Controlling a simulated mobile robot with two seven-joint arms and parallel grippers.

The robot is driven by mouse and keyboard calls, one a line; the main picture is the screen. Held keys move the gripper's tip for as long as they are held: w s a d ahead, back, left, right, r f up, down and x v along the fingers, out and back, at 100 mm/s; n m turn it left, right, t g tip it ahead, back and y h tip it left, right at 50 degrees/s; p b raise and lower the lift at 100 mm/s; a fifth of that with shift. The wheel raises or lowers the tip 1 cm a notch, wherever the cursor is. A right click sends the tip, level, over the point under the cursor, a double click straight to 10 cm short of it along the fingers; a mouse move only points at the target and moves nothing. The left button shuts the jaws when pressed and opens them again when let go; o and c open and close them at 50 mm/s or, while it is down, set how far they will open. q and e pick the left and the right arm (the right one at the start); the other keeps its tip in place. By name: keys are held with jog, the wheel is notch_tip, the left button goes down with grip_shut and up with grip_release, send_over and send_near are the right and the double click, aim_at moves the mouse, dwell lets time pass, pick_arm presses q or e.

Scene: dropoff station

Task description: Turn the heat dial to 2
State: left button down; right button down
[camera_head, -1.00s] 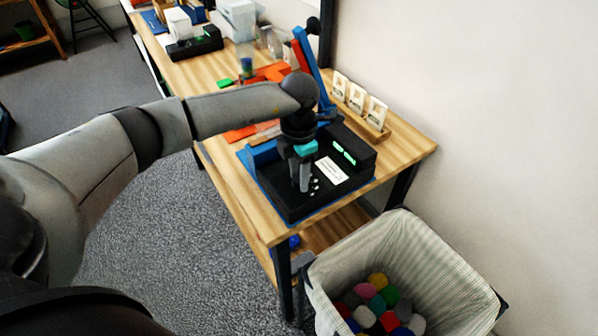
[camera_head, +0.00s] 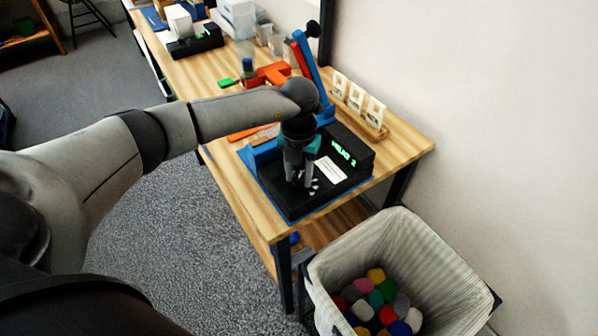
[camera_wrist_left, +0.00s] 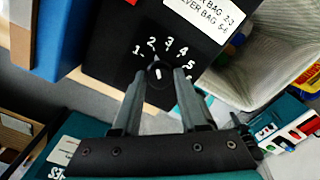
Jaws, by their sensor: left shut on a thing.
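The black heat sealer (camera_head: 290,205) sits on a blue base on the wooden table, with a green lit display (camera_head: 343,153) that reads "HEAT 2". Its round dark dial (camera_wrist_left: 158,72) shows in the left wrist view, with numbers printed in an arc around it. The dial's white mark points up and slightly left, near the 2. My left gripper (camera_head: 299,180) reaches down onto the sealer's top from the left. In the wrist view its two fingers (camera_wrist_left: 159,78) are shut on the dial, one on each side. My right gripper is not in view.
A blue lever arm (camera_head: 313,68) rises behind the sealer. A wooden holder with white cards (camera_head: 357,97) stands along the wall side. A lined bin (camera_head: 405,250) of coloured balls is at the front right. Orange parts (camera_head: 267,75) lie farther back.

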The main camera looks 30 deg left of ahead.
aim_at(299, 179)
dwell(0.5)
pick_arm(q)
jog(key=shift+c, duration=2.2)
grip_release()
jog(key=shift+r, duration=0.1)
notch_tip(299, 179, up, 15)
